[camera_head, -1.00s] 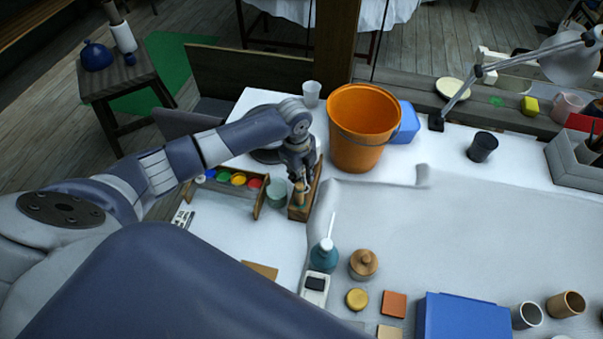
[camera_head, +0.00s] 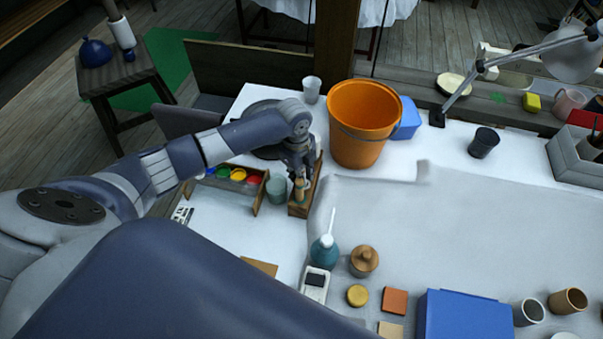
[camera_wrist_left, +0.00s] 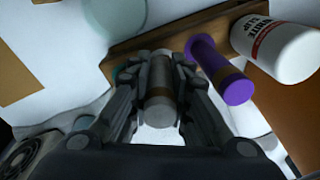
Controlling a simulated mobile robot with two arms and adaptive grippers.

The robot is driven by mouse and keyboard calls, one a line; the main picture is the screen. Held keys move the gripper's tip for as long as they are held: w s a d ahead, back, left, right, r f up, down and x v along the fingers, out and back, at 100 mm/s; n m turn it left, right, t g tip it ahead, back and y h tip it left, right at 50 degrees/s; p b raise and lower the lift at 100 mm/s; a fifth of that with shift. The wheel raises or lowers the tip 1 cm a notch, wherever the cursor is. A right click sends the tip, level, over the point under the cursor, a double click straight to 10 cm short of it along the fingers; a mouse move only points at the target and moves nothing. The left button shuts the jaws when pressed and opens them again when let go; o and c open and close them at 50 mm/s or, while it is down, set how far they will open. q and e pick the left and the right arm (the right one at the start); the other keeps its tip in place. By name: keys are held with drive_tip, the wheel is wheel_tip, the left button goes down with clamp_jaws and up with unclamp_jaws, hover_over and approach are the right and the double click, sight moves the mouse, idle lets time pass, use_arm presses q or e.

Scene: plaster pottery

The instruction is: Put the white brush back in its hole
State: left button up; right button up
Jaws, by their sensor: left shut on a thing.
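My left gripper (camera_wrist_left: 160,108) is shut on the white brush (camera_wrist_left: 161,112), whose pale grey-white end faces the camera in the left wrist view. In the head view the gripper (camera_head: 298,178) is over the narrow wooden holder (camera_head: 305,205), which also shows in the wrist view (camera_wrist_left: 128,46). The brush's far end is close to the holder; whether it is in a hole is hidden. A purple handle (camera_wrist_left: 236,88) stands at the holder just right of the gripper, and a white bottle (camera_wrist_left: 285,50) is beyond it. My right gripper is not in view.
A greenish cup (camera_head: 277,190) and a paint rack (camera_head: 235,190) stand left of the holder. An orange bucket (camera_head: 362,130) stands close on the right. A teal bottle (camera_head: 324,254) is in front. The grey sheet (camera_head: 450,220) to the right has free room.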

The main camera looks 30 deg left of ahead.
use_arm(q)
drive_tip(key=o, duration=0.9)
drive_tip(key=shift+o, duration=0.2)
drive_tip(key=shift+f, duration=0.1)
drive_tip(key=r, duration=1.2)
drive_tip(key=shift+s+a, duration=0.3)
drive_tip(key=shift+s, duration=0.1)
